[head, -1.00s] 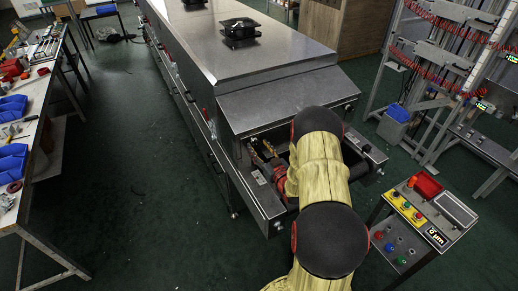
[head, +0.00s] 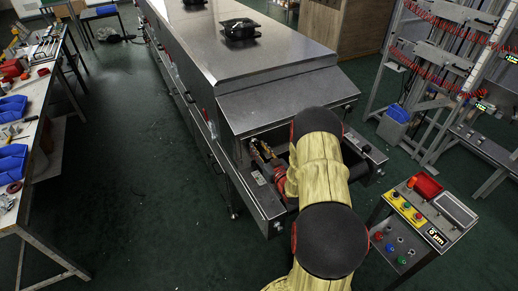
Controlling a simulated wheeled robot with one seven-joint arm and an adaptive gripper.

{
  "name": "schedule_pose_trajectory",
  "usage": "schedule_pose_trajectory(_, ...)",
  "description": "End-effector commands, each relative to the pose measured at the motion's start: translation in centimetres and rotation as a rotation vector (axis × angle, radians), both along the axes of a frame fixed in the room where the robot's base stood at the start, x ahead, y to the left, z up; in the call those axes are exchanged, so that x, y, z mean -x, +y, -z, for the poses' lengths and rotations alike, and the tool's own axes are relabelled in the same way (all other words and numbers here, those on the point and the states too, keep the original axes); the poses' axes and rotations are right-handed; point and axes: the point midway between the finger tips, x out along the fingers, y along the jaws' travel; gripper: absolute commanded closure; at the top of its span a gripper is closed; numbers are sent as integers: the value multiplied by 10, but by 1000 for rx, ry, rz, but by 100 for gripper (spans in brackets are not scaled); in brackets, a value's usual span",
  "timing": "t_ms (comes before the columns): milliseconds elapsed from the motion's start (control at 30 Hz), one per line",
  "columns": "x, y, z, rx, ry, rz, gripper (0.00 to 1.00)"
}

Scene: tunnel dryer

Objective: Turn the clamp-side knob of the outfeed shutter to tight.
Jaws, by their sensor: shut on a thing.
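The tunnel dryer's outfeed end (head: 290,95) is in the middle of the head view, with a dark opening under its sloped metal hood. My gripper (head: 261,153) reaches into the left side of this opening, at the inner side of the left side rail (head: 258,190). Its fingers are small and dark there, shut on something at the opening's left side. That thing is mostly hidden by the fingers; it seems to be the clamp-side knob. Its pointer or marks cannot be read. My yellow-sleeved arm covers much of the opening and the shutter.
A control stand (head: 425,215) with coloured buttons stands at the right, close to my arm. A workbench (head: 35,150) with blue bins and tools is along the left. A metal rack (head: 440,80) stands at the right back. The green floor between bench and dryer is clear.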

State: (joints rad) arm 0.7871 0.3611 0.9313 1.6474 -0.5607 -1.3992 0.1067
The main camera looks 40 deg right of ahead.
Motion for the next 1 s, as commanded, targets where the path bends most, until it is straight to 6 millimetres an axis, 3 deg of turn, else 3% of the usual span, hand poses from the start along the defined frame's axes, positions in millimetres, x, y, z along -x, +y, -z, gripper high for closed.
schedule_pose_trajectory(467, 0, 0, 0, -115, -28, 1, 94)
schedule_pose_trajectory(1000, 0, 1, 0, -587, -141, 1, 94)
